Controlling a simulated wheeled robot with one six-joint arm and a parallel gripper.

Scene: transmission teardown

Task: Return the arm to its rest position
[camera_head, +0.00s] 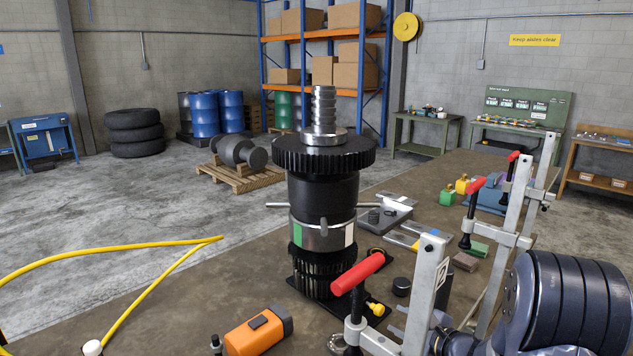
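My gripper is not in view, and I see no part of my arm that I can be sure of. A tall transmission gear assembly (323,200) stands upright on the brown work surface in the middle of the view. It has a wide toothed gear (324,157) near its top and a ridged grey shaft (323,108) rising above. A band with green and white patches and side handles goes around its middle.
Steel clamps with red handles (358,273) stand right of the assembly. An orange tool (258,331) lies in front. A yellow hose (150,243) loops at the lower left. Small parts lie on the work surface (230,285) to the right. Shelves, drums and benches stand far behind.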

